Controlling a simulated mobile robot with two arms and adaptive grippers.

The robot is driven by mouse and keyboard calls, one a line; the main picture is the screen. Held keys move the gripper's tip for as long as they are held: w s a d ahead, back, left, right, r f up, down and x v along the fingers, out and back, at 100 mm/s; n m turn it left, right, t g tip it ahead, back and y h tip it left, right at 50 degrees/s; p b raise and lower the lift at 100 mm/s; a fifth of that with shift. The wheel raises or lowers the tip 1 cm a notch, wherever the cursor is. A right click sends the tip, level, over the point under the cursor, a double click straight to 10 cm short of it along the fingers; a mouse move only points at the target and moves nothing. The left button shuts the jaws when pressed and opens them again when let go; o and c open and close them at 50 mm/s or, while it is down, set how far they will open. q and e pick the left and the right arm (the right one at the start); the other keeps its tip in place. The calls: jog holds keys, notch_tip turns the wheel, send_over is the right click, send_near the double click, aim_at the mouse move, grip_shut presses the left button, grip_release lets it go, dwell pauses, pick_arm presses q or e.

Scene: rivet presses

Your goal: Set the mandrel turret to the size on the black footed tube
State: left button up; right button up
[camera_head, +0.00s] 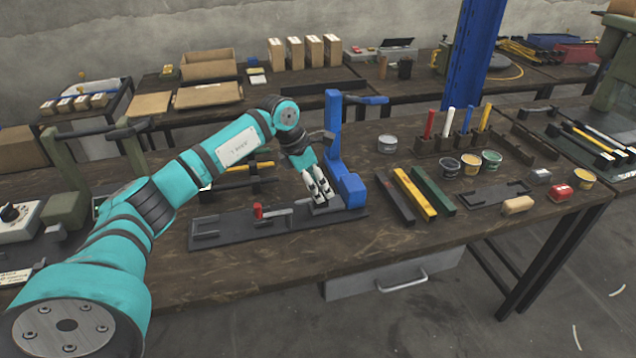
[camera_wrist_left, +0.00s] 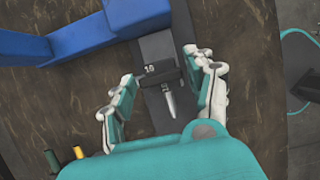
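The blue rivet press (camera_head: 334,140) stands at the right end of a dark base plate (camera_head: 235,229) on the wooden bench; its blue parts also fill the top of the left wrist view (camera_wrist_left: 140,15). My left gripper (camera_head: 318,187) is low over the plate, just left of the press column. In the left wrist view the gripper (camera_wrist_left: 162,92) is open, its fingers apart on either side of a small dark turret block (camera_wrist_left: 158,72) with a pale pointed pin. The block bears a small white mark, which looks like "10". I cannot clearly identify the black footed tube. My right gripper is not in view.
Black (camera_head: 394,199), yellow (camera_head: 414,193) and green (camera_head: 433,191) bars lie right of the press. Behind them a rack (camera_head: 440,147) holds upright coloured tubes. Small pots (camera_head: 471,164) stand nearby. A red-handled part (camera_head: 258,211) sits on the plate. The front bench strip is clear.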

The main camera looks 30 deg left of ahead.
pick_arm(q)
jog(key=c, duration=0.8)
jog(key=shift+r+n, duration=0.1)
jog(key=shift+n, duration=0.3)
jog(key=shift+n+t+y+p, duration=0.3)
jog(key=shift+n+t+y, duration=0.15)
jog(key=shift+n, duration=0.55)
jog(key=n, duration=0.2)
jog(key=n+y, duration=0.1)
jog(key=shift+d+n+y, duration=0.15)
jog(key=shift+n+y, duration=0.1)
jog(key=shift+n, duration=0.15)
jog(key=n+y, duration=0.1)
jog(key=n, duration=0.1)
jog(key=n+y, duration=0.1)
jog(key=n, duration=0.2)
jog(key=shift+d+b, duration=0.1)
jog(key=shift+b, duration=0.25)
jog(key=n+y, duration=0.1)
jog(key=n, duration=0.2)
jog(key=shift+w+n+g+b, duration=0.1)
jog(key=shift+n+g+b, duration=0.15)
jog(key=shift+n+b, duration=0.15)
jog(key=shift+n+g+y, duration=0.4)
jog(key=shift+n+y, duration=0.1)
jog(key=shift+n, duration=1)
